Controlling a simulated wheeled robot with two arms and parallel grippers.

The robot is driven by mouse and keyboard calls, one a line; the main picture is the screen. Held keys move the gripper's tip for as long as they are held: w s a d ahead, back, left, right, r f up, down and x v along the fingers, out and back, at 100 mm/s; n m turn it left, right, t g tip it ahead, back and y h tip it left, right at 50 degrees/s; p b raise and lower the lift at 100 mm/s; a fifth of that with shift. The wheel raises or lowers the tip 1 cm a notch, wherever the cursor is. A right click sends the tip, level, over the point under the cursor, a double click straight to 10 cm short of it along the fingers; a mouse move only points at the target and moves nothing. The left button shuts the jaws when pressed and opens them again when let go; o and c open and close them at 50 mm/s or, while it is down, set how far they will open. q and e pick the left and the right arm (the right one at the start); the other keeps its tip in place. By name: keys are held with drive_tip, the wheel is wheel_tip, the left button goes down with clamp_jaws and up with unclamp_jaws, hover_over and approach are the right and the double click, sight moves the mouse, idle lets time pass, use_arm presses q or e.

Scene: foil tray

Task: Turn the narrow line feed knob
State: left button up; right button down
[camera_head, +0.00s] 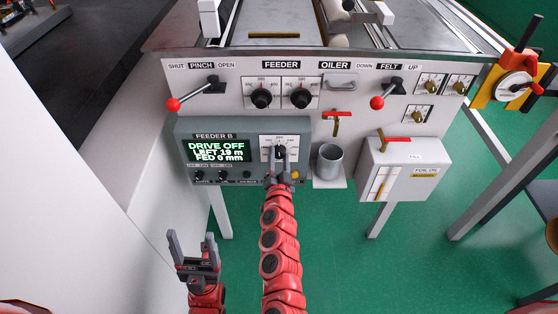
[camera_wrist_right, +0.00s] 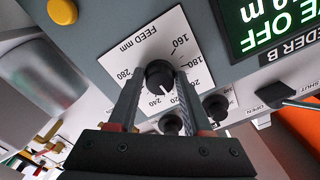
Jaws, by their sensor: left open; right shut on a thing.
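The feed knob (camera_wrist_right: 159,73) is black and round with a white pointer mark. It sits on a white dial plate (camera_wrist_right: 190,62) marked "FEED mm" on the grey FEEDER B box (camera_head: 190,130). In the wrist view its pointer faces the numbers around 220 and 240. My right gripper (camera_head: 279,160) reaches up to this dial, and its two fingers are shut on the knob's sides. In the head view the gripper partly hides the knob. My left gripper (camera_head: 194,248) is open and empty, low in front of the panel. The box's screen (camera_head: 217,151) reads "DRIVE OFF, LEFT 19 m, FED 0 mm".
Two similar black FEEDER knobs (camera_head: 261,98) are on the upper panel. Red-ball levers flank them, PINCH (camera_head: 173,104) and FELT (camera_head: 377,102). A yellow button (camera_head: 295,174) and a metal cup (camera_head: 329,160) are close to my right gripper. Small knobs (camera_head: 222,176) line the box's lower edge.

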drive_tip(key=shift+m, duration=0.4)
drive_tip(key=shift+c, duration=1.7)
unclamp_jaws()
drive_tip(key=s, duration=1.7)
drive_tip(key=shift+s, duration=0.2)
